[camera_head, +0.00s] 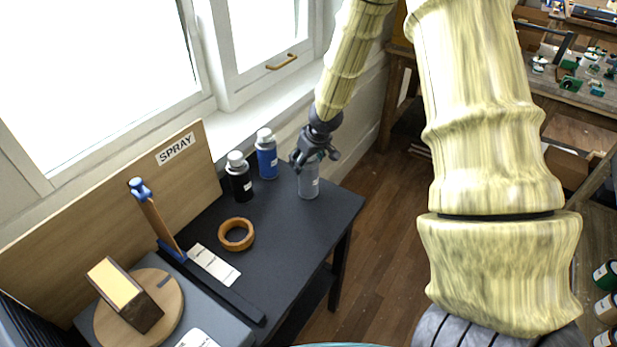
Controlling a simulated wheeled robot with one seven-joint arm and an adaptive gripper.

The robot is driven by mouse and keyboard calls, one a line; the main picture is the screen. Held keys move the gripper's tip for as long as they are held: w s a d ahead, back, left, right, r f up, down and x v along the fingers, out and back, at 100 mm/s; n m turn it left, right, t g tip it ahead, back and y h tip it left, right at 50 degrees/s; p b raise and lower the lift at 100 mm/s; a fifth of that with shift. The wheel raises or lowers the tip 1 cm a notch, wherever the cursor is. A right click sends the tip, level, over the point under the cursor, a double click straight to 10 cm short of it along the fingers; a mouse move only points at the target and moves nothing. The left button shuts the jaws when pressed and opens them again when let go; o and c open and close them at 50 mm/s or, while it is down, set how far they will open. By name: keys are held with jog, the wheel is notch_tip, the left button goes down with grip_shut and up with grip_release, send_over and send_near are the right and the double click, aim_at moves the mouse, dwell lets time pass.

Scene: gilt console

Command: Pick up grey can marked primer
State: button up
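A grey can (309,181) with a small white label stands upright near the back right part of the dark table (300,230). The label's print is too small to read. My gripper (313,157) is directly above the can, pointing down, with its fingers around or just over the can's top. The fingers hide the top of the can. I cannot tell whether they touch it or are closed on it.
A blue can (267,158) and a black can (240,180) stand left of the grey can. An orange ring (236,234) lies nearer. A board marked SPRAY (130,215) stands behind. The window wall is close at the back. Table space right of the ring is clear.

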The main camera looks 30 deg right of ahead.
grip_shut()
jog(key=shift+r, duration=0.15)
